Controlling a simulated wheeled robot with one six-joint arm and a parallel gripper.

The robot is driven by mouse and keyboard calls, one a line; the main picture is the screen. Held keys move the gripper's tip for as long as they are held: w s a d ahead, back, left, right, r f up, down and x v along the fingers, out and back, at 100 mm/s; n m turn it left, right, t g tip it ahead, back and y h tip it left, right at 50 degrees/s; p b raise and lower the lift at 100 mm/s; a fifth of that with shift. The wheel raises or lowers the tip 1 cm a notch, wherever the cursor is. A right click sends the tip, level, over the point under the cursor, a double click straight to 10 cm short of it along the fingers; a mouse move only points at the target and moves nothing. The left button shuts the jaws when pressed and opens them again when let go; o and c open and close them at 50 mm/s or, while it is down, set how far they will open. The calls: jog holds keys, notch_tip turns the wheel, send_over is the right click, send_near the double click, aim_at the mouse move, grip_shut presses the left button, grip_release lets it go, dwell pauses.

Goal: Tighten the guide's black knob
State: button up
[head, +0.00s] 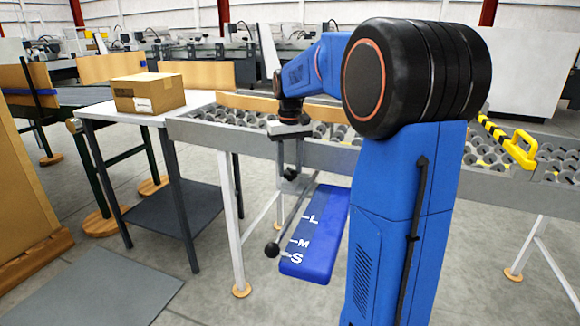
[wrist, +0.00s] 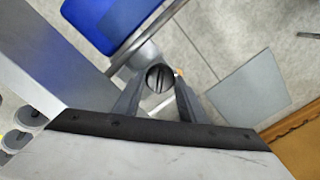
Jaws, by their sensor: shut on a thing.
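The guide's black knob (wrist: 160,78) shows in the wrist view as a round dark end with a slot across it. The two fingers of my gripper (wrist: 157,92) reach to either side of it and are shut on it. In the head view my gripper (head: 290,165) points down beside the roller conveyor's near rail, with the dark knob (head: 290,174) at its fingertips. Below is a blue panel (head: 322,225) marked L, M and S; it also shows in the wrist view (wrist: 105,18).
The roller conveyor (head: 350,157) runs across the middle, with a yellow handle (head: 519,150) at its right. A cardboard box (head: 148,93) sits on a side table (head: 100,112) at left. A large cardboard stack stands at the left edge.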

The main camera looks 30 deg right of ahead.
aim_at(290, 169)
jog(key=m, duration=0.4)
jog(key=shift+m, duration=1.8)
jog(key=o, duration=1)
jog(key=shift+o, duration=0.2)
notch_tip(290, 169, up, 17)
jog(key=shift+r, duration=0.2)
jog(key=shift+s, duration=0.1)
